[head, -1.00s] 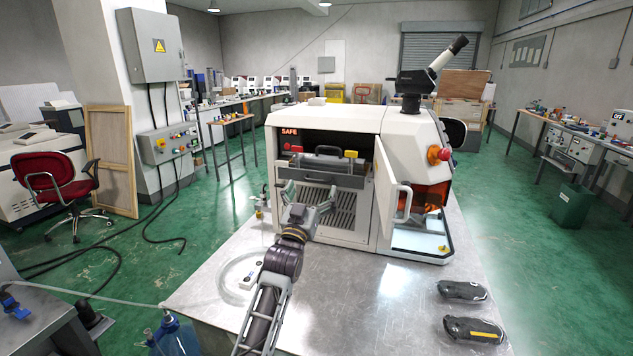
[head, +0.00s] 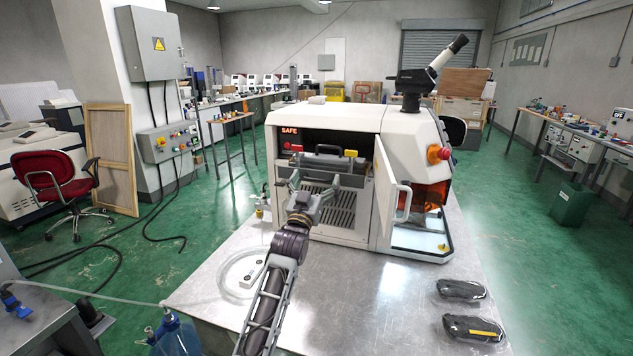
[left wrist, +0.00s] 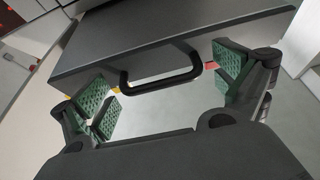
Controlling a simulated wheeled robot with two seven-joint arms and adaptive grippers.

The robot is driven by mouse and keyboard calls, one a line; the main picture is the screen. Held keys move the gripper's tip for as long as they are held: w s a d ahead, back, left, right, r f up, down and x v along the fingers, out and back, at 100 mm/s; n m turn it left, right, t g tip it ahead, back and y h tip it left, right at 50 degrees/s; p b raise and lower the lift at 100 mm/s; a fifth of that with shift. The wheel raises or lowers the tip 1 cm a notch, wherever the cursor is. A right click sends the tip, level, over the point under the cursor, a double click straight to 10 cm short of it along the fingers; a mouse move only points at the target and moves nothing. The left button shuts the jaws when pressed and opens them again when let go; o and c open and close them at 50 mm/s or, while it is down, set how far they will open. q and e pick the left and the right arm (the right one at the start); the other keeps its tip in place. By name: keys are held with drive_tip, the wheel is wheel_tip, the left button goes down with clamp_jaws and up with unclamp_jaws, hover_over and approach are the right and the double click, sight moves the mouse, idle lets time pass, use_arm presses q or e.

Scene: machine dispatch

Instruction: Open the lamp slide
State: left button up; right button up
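The lamp slide shows as a grey front panel (head: 352,181) inside the open bay of the white machine (head: 330,117). In the left wrist view its dark front (left wrist: 215,38) carries a black bar handle (left wrist: 160,82). My left gripper (head: 314,183) is in front of the slide. In the left wrist view my left gripper (left wrist: 165,88) is open, its green-padded fingers wide apart on either side of the handle. Neither finger visibly grips it. My right gripper is out of view.
A white door (head: 392,205) stands open at the right of the bay. A coiled clear tube (head: 240,275) lies on the metal table (head: 350,310). Two dark packs (head: 461,290) lie at the right. The table's front middle is clear.

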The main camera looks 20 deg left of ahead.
use_arm(q)
drive_tip(key=c, duration=1.2)
drive_tip(key=shift+s+p, duration=0.6)
drive_tip(key=shift+s, duration=1.05)
drive_tip(key=o, duration=1.4)
drive_tip(key=shift+v, duration=6)
drive_tip(key=shift+f, duration=0.1)
